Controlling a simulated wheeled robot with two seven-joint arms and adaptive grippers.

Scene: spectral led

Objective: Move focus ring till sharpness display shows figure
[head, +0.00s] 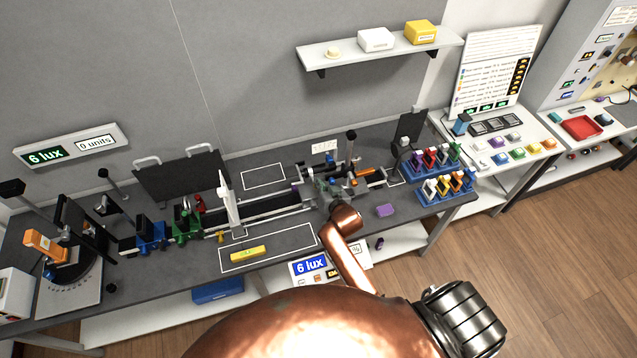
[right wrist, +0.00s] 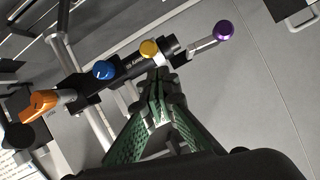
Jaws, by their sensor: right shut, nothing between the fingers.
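My right gripper (head: 326,188) reaches over the bench at the right end of the optical rail. In the right wrist view its green-padded fingers (right wrist: 158,82) are shut and empty. Their tips are close to a yellow knob (right wrist: 149,48) on a dark barrel (right wrist: 128,68); I cannot tell if they touch. The barrel also carries a blue knob (right wrist: 104,70), an orange knob (right wrist: 40,102) and, on a rod, a purple knob (right wrist: 224,30). I cannot tell which part is the focus ring. A wall display (head: 96,142) reads "0 units" beside "6 lux". My left gripper is not in view.
A yellow block (head: 247,254) lies inside a white outline on the bench. Blue (head: 150,236) and green (head: 186,222) holders stand at the left on the rail. A front panel (head: 311,264) reads "6 lux".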

